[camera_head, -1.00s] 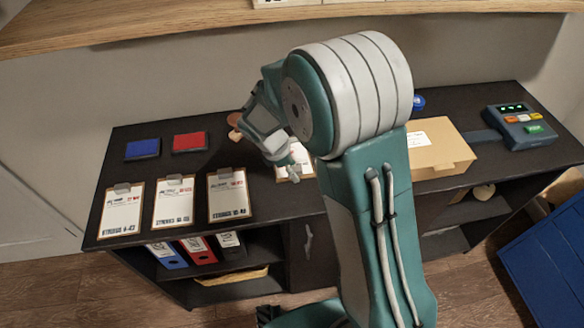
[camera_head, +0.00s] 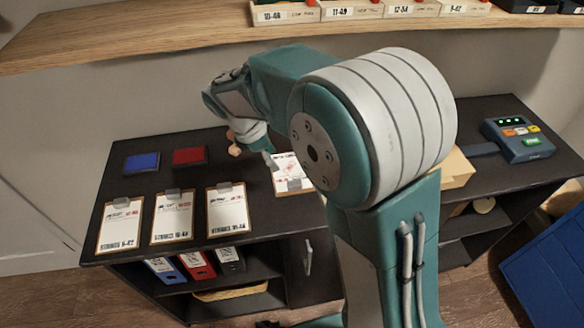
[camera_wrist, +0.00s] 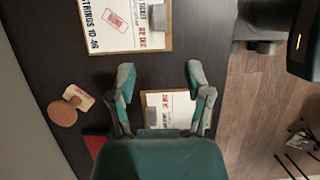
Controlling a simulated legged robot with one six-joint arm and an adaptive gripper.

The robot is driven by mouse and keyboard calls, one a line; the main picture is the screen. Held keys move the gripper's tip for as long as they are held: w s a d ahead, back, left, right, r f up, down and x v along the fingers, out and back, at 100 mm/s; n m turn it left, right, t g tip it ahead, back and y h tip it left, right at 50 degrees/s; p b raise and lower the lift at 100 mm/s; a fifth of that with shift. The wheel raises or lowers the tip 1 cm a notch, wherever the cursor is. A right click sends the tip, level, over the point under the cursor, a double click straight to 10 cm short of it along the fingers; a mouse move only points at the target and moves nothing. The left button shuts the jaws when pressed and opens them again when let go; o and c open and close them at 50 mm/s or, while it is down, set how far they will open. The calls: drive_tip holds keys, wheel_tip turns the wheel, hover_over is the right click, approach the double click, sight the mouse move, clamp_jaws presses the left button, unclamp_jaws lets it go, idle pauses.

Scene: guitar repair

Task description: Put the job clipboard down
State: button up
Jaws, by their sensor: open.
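A clipboard (camera_head: 293,172) with a white sheet and a red stamp mark lies flat on the dark counter, its right part hidden by my arm in the head view. It also shows at the top of the wrist view (camera_wrist: 112,20), cut by the frame edge. My gripper (camera_head: 270,160) is above the counter, beside that clipboard's left edge in the head view. In the wrist view its two fingers (camera_wrist: 160,74) are spread with nothing between them. Three similar clipboards lie in a row at left: left (camera_head: 120,224), middle (camera_head: 172,218) and right (camera_head: 226,212).
A blue pad (camera_head: 142,162), a red pad (camera_head: 190,156) and a wooden stamp (camera_head: 234,148) lie behind the row. A cardboard box (camera_head: 456,168) and a teal device (camera_head: 517,140) are at right. A wooden shelf (camera_head: 200,38) overhangs the counter.

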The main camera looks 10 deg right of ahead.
drive_tip(key=s+d+r+m+t+y, duration=0.1)
drive_tip(key=s+d+r+m+t, duration=0.1)
drive_tip(key=s+m, duration=0.4)
drive_tip(key=s+d+r+m+t+y, duration=0.1)
drive_tip(key=s+d+r+m, duration=0.3)
drive_tip(key=s, duration=0.4)
drive_tip(key=s+d+r+m+t+y, duration=0.2)
drive_tip(key=s+d+r+m, duration=0.2)
drive_tip(key=s+m, duration=0.3)
drive_tip(key=shift+r+m+t+y, duration=0.3)
drive_tip(key=shift+m, duration=0.2)
